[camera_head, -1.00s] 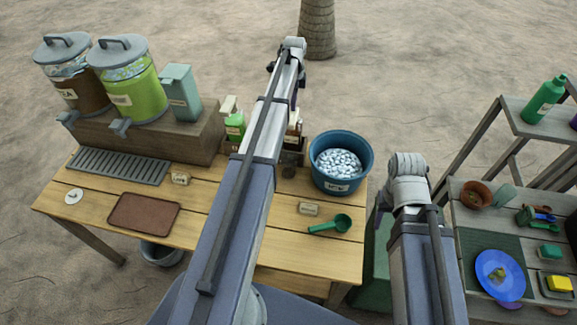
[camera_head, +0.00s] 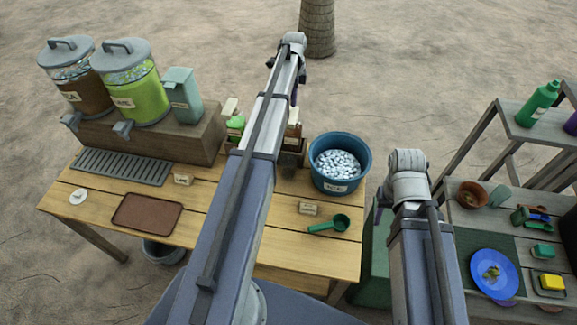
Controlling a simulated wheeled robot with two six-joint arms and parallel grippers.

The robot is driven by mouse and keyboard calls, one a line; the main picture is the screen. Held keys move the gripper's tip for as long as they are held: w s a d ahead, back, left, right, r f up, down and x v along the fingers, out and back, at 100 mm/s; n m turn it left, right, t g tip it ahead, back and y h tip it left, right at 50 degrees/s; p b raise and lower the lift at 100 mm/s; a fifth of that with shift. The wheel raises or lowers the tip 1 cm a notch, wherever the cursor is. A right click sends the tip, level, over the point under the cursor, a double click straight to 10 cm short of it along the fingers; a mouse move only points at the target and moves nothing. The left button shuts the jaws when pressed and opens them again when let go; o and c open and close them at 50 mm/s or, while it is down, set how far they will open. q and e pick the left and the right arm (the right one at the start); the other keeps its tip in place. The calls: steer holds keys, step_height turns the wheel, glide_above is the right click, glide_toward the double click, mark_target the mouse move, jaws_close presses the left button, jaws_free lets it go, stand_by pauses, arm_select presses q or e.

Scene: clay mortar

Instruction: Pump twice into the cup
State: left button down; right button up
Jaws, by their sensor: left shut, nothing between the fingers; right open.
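A green bottle with a pale pump head (camera_head: 235,122) stands near the back of the wooden table, partly hidden by my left arm. A brownish bottle (camera_head: 294,130) shows just right of that arm, also partly hidden. My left gripper (camera_head: 297,78) is beyond the table's back edge, past both bottles, touching neither. It is shut and empty, mostly hidden behind its wrist. My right gripper (camera_head: 380,208) is open and empty, right of the table, its fingers mostly hidden. I cannot make out a cup for certain.
Two lidded drink dispensers, one brown (camera_head: 79,95) and one green (camera_head: 145,100), and a teal box (camera_head: 182,100) stand on a riser. A blue ice bucket (camera_head: 327,174), green scoop (camera_head: 328,224) and brown mat (camera_head: 135,215) are on the table. A grey shelf (camera_head: 525,112) stands right.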

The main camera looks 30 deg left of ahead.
arm_select(q)
steer(key=shift+f, duration=0.1)
stand_by(0.3)
steer(key=shift+f+b, duration=1.65)
steer(key=shift+b, duration=0.1)
steer(key=shift+r, duration=0.2)
steer(key=shift+r+p, duration=1.55)
steer(key=shift+p, duration=0.2)
step_height(320, 180, up, 6)
steer(key=p, duration=0.6)
